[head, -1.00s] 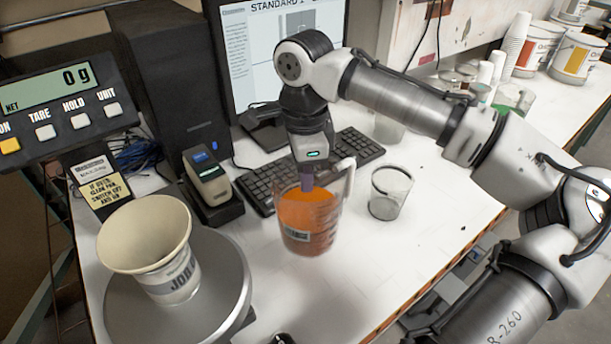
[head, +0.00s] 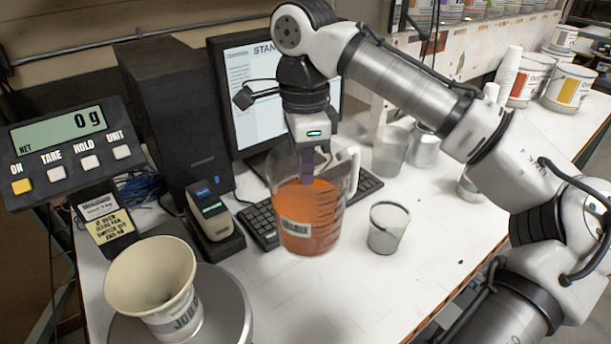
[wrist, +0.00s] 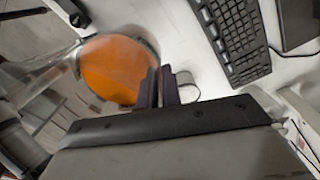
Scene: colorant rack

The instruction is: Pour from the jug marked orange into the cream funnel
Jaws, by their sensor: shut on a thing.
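The clear jug (head: 309,222) holds orange liquid and has a pale label and a handle on its right. My gripper (head: 307,172) is shut on the jug near its rim and holds it upright above the table. In the wrist view the orange liquid (wrist: 118,68) shows in the jug, beside the dark gripper fingers (wrist: 160,90). The cream funnel (head: 151,276) sits at the lower left, in a labelled cup (head: 187,322) on the round scale plate (head: 230,312). The jug is to the right of the funnel and apart from it.
The scale display (head: 62,130) reads 0 g. A handheld device in a dock (head: 212,215), a keyboard (head: 260,224) and a monitor (head: 258,95) stand behind. An empty clear cup (head: 388,228) stands right of the jug. The front of the table is clear.

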